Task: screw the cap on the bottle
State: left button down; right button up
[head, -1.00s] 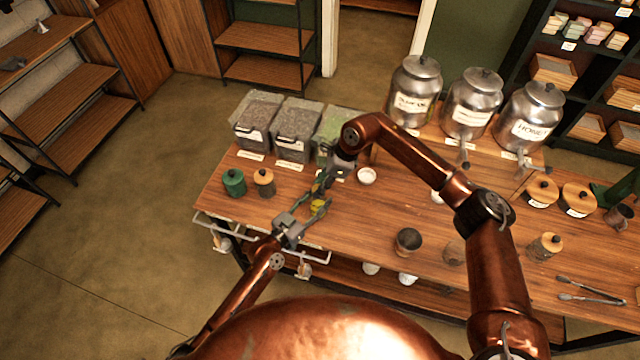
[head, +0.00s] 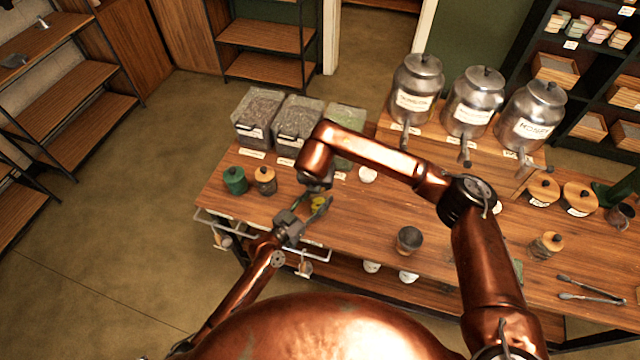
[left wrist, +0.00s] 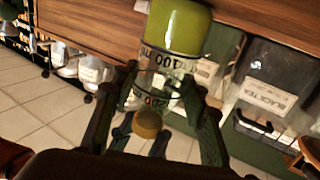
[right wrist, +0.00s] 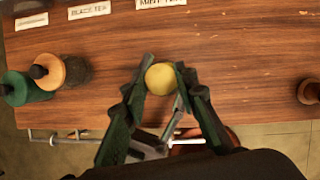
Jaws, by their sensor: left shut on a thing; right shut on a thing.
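In the left wrist view, a clear bottle (left wrist: 158,75) with dark printing sits between the fingers of my left gripper (left wrist: 160,88), which is shut on it. A yellow-green rounded part (left wrist: 178,30) shows above the clear body. In the head view, my left gripper (head: 305,217) is over the table's front left, by a small yellow piece (head: 318,203). In the right wrist view, my right gripper (right wrist: 163,78) is shut on a round yellow cap (right wrist: 160,79). My right wrist hides much of that gripper in the head view. I cannot tell whether cap and bottle touch.
The wooden table (head: 365,215) has a green jar (head: 235,180) and a wooden-lidded jar (head: 265,179) at left. Clear bins (head: 295,118) stand behind. Metal dispensers (head: 415,90) stand at the back. A rail (head: 230,226) runs along the front.

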jog(key=m+h, duration=0.1)
jog(key=m, duration=0.3)
jog(key=m+g+h, duration=0.1)
jog(key=m, duration=0.2)
jog(key=shift+w+a+h, duration=0.15)
jog(key=shift+a+h, duration=0.15)
jog(key=m+g, duration=0.1)
jog(key=m, duration=0.2)
jog(key=m+g+h, duration=0.1)
jog(key=m, duration=0.3)
jog(key=shift+w+g, duration=0.15)
jog(key=shift+g, duration=0.25)
jog(key=m+g, duration=0.1)
jog(key=m, duration=0.2)
jog(key=m+g, duration=0.1)
jog(key=m, duration=0.2)
jog(key=shift+w+m, duration=0.2)
jog(key=shift+m, duration=0.1)
jog(key=m+g, duration=0.1)
jog(key=m, duration=0.2)
jog(key=m+g+y, duration=0.1)
jog(key=m, duration=0.2)
jog(key=shift+w+d+m, duration=0.1)
jog(key=shift+d+m, duration=0.05)
jog(key=shift+m, duration=0.15)
jog(key=o, duration=0.7)
jog(key=shift+c, duration=0.2)
jog(key=shift+r, duration=2.2)
